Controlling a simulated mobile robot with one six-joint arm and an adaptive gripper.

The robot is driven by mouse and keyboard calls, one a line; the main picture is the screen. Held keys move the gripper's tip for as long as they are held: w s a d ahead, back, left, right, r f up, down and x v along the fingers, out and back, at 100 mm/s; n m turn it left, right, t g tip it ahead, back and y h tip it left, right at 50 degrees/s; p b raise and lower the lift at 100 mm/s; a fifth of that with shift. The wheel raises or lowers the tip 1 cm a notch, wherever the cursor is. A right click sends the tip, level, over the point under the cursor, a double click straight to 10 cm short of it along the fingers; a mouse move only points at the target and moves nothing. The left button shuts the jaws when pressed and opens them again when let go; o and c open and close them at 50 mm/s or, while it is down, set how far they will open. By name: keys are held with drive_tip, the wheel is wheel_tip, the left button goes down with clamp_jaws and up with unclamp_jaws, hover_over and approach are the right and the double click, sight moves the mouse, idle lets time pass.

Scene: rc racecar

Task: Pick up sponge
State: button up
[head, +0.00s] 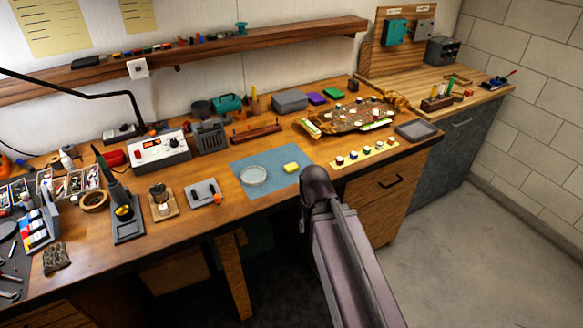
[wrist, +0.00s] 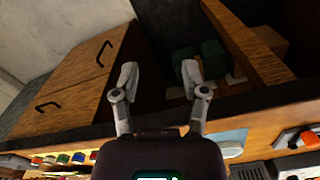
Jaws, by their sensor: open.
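A small yellow sponge (head: 291,167) lies on a blue mat (head: 266,158) near the front of the wooden bench, to the right of a round clear dish (head: 253,175). My arm reaches up from the lower right in the head view and ends close to the mat's front right corner. My gripper (wrist: 160,76) shows in the wrist view with its two fingers apart and nothing between them. In that view it points at the bench's dark underside and drawers, with the bench top along the bottom. I cannot make out the sponge there.
Several small pots stand on a yellow strip (head: 363,155) right of the mat. A dark tablet-like tray (head: 416,130) lies near the right corner. A small grey tray (head: 203,192) and a soldering stand (head: 126,215) are to the left. The concrete floor (head: 470,235) at right is clear.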

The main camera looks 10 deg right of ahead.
drive_tip(key=o, duration=0.6)
drive_tip(key=shift+w+r, duration=0.1)
drive_tip(key=shift+w, duration=0.1)
wheel_tip(320, 180, up, 13)
drive_tip(key=n+p, duration=0.4)
drive_tip(key=p, duration=0.9)
hover_over(291, 166)
drive_tip(key=shift+d+f, duration=0.15)
drive_tip(key=shift+f, duration=0.05)
drive_tip(key=shift+f, duration=0.15)
wheel_tip(291, 166, down, 8)
drive_tip(key=b, duration=0.8)
drive_tip(key=shift+f+b, duration=0.15)
drive_tip(key=shift+b, duration=0.25)
drive_tip(key=shift+f+b, duration=2.6)
